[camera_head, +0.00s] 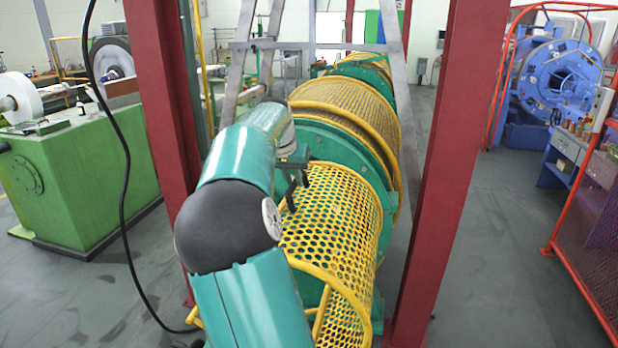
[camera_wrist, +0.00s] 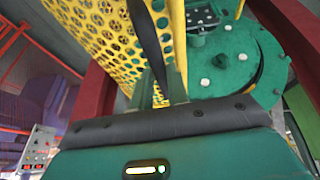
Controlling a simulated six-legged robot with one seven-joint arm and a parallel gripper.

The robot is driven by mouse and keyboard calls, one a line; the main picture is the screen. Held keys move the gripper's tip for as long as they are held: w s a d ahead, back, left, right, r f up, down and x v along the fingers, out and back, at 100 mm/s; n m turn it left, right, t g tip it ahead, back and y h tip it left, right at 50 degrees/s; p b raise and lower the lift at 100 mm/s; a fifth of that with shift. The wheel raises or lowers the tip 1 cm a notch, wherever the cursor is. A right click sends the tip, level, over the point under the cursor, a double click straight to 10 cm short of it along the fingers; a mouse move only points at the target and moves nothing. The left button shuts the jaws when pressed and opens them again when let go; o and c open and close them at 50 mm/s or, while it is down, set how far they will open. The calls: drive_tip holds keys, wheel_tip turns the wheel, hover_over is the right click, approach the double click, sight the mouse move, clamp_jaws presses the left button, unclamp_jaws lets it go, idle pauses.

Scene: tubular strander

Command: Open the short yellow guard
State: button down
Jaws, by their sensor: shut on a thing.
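The short yellow guard (camera_head: 335,225) is a curved, perforated yellow cover on the near end of the green machine in the head view. Its framed edge curves down at the front, and a gap with yellow bars shows below that edge. My gripper (camera_head: 291,197) is at the guard's upper left edge, partly hidden by my arm. In the wrist view, my gripper's dark fingers (camera_wrist: 160,85) are shut at the yellow edge bar of the guard (camera_wrist: 105,35). The exact contact at the fingertips is hard to see.
A longer yellow mesh guard (camera_head: 345,105) lies behind, past a green ring (camera_head: 345,145). Red posts stand left (camera_head: 160,110) and right (camera_head: 440,170) of the machine. A black cable (camera_head: 122,200) hangs at left.

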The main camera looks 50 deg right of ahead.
drive_tip(key=w+a+f+g, duration=0.1)
drive_tip(key=w+a, duration=0.3)
drive_tip(key=w, duration=0.5)
drive_tip(key=shift+f+h, duration=0.3)
drive_tip(key=shift+f, duration=0.55)
drive_tip(key=c, duration=1.4)
unclamp_jaws()
drive_tip(key=shift+o, duration=0.2)
drive_tip(key=shift+s, duration=0.1)
drive_tip(key=shift+r, duration=0.1)
drive_tip(key=v, duration=1.3)
drive_tip(key=shift+r, duration=0.3)
